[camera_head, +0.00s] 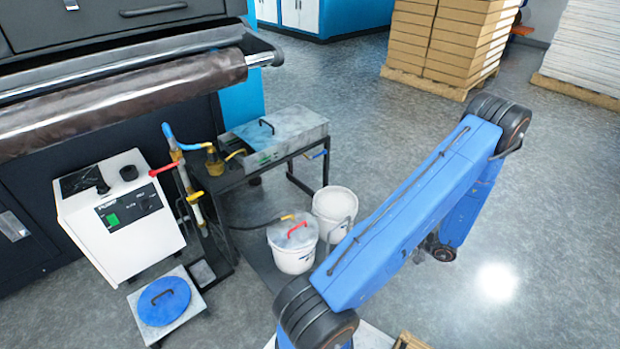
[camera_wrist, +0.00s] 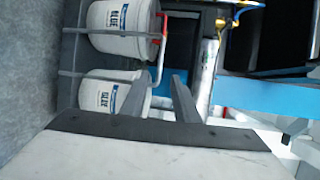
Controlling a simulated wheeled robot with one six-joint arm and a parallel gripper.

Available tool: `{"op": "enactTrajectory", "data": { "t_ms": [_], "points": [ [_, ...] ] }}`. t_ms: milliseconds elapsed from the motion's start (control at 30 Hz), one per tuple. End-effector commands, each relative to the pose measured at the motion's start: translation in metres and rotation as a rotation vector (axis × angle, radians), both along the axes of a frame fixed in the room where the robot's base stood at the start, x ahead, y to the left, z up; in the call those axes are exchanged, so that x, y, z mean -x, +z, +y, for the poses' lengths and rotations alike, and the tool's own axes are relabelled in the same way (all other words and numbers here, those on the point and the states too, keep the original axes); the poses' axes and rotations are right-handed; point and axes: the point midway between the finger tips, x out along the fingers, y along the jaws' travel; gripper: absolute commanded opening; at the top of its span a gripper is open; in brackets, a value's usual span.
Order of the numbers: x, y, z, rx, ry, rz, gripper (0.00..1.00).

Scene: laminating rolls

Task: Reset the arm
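My gripper (camera_wrist: 158,78) shows in the wrist view as two dark fingers standing apart, open, with nothing between them. The gripper itself cannot be made out in the head view. There my blue arm (camera_head: 405,215) reaches from the bottom centre up to the right, then folds down over the floor. The wrist view looks past the fingers towards two white buckets labelled glue, one at the top (camera_wrist: 118,28) and one lower (camera_wrist: 105,97), partly behind the left finger.
A white bucket with a red handle (camera_head: 292,255) and an open white bucket (camera_head: 335,208) stand left of my arm. A white control box (camera_head: 135,235), a metal-topped stand (camera_head: 285,138) and a laminating roll (camera_head: 120,105) are further left. Pallets of boxes (camera_head: 450,45) stand behind. Floor at right is clear.

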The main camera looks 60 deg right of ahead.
Motion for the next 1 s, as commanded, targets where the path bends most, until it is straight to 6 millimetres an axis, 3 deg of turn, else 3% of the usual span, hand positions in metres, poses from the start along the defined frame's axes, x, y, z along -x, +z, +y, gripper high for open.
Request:
{"op": "enactTrajectory", "data": {
  "t_ms": [233, 367, 667, 1000],
  "points": [
    [-0.002, 0.002, 0.0, 0.0, 0.007, 0.002, 0.28],
    [-0.017, 0.015, 0.003, 0.003, 0.058, 0.024, 0.28],
    [-0.085, 0.071, 0.03, 0.015, 0.288, 0.14, 0.28],
    [-0.152, 0.131, 0.08, 0.061, 0.528, 0.296, 0.28]
  ]
}}
